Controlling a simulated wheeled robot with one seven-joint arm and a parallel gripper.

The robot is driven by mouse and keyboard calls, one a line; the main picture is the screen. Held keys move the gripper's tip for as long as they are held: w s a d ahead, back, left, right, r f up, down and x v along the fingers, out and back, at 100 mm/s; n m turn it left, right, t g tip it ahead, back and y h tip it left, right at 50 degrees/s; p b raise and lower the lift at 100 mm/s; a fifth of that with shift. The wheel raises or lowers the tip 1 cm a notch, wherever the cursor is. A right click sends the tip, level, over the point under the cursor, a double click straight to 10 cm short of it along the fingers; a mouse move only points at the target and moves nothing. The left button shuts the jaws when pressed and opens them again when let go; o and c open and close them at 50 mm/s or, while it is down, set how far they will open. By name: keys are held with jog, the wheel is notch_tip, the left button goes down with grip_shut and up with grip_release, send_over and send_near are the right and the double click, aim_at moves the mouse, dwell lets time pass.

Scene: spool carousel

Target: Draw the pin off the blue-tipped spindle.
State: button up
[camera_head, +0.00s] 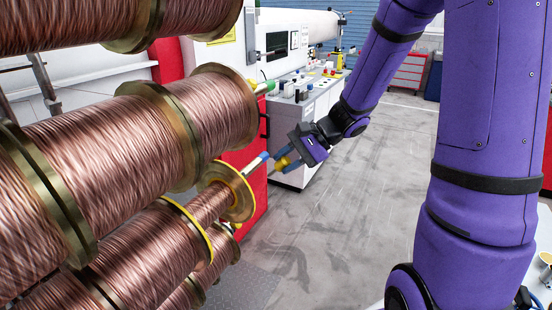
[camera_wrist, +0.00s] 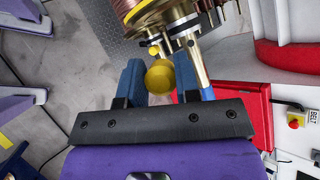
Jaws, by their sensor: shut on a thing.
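The blue-tipped spindle (camera_head: 257,161) sticks out of a copper spool with a yellow-rimmed flange. In the wrist view the spindle (camera_wrist: 197,65) is a pale rod just right of my gripper's right finger, with its blue tip (camera_wrist: 207,94) near the palm. My gripper (camera_head: 282,158) is beside this tip. In the wrist view my gripper (camera_wrist: 158,70) has its blue fingers shut on a round yellow knob (camera_wrist: 160,76), which seems to be the pin's head. The pin's shaft is hidden behind the knob, so I cannot tell whether it touches the spindle.
A larger copper spool (camera_head: 222,105) with a green-tipped spindle (camera_head: 266,87) is above. More spools are above and below. A red cabinet (camera_head: 252,200) stands behind the spools, and a white bench (camera_head: 310,110) with small items is at the back. The grey floor (camera_head: 345,205) is clear.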

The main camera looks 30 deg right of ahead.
jog(key=s+d, duration=0.3)
jog(key=s, duration=0.2)
jog(key=shift+d, duration=0.35)
